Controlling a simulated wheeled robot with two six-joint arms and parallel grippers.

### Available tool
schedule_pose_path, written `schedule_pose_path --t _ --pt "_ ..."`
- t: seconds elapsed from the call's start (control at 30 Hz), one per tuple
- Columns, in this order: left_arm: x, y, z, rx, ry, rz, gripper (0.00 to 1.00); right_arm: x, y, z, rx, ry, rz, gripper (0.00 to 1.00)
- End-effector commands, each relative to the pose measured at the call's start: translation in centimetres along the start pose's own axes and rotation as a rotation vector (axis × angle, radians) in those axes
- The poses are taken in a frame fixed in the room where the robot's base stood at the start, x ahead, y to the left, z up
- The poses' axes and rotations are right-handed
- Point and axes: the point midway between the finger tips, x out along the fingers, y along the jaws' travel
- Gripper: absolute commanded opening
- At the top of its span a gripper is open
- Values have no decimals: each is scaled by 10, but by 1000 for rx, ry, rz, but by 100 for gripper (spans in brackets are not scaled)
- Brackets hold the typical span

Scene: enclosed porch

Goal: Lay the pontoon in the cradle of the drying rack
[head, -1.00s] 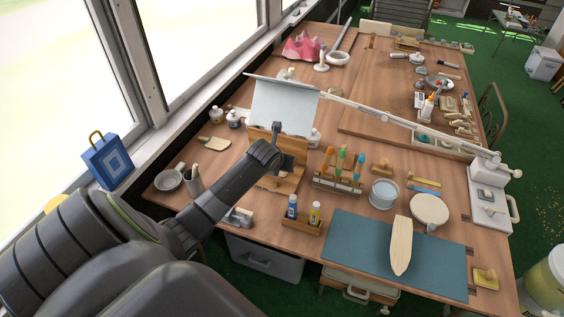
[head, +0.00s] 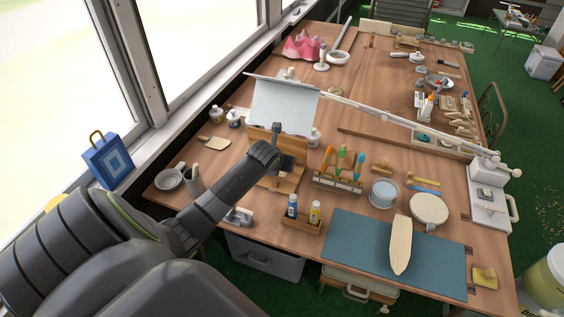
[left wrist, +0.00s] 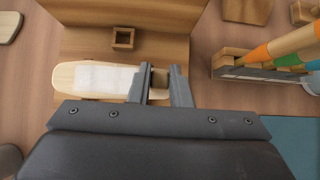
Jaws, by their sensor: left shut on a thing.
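In the left wrist view a pale wooden pontoon (left wrist: 95,78) with a rounded left end and a white patch on top sits between the two fingers of my left gripper (left wrist: 160,84). The gripper is shut on it near its right end. The brown wooden drying rack (left wrist: 190,45) is directly below and behind it; I cannot tell whether the pontoon touches it. In the head view the rack (head: 272,184) stands on the workbench, with my left gripper (head: 287,163) over it. My arm hides part of the rack and the pontoon there. My right gripper is not in view.
A brush holder (head: 338,183) with several brushes stands right of the rack. A small bottle tray (head: 300,222) is in front. A pale boat hull (head: 400,245) lies on a blue-green mat (head: 350,240). A white tilted panel (head: 285,103) stands behind the rack.

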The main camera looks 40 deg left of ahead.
Motion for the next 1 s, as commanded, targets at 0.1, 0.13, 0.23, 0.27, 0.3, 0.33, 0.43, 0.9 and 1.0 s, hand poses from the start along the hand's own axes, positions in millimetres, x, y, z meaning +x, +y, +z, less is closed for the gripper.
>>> schedule_pose_path --t 0.1,0.13,0.23,0.27,0.3,0.33,0.43,0.9,1.0 --pt "2 0 -2 0 0 0 0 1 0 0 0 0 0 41" --pt "2 0 -2 0 0 0 0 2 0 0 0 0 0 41" --pt "3 0 -3 0 0 0 0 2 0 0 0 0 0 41" --pt "4 0 -3 0 0 0 0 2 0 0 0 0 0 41" --pt "4 0 -4 0 0 0 0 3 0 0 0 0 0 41" --pt "4 0 -4 0 0 0 0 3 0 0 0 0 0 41" --pt "6 0 -5 0 0 0 0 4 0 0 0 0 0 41" --pt "11 0 -10 0 1 0 0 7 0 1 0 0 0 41" --pt "12 0 -11 0 0 0 0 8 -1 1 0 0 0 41"
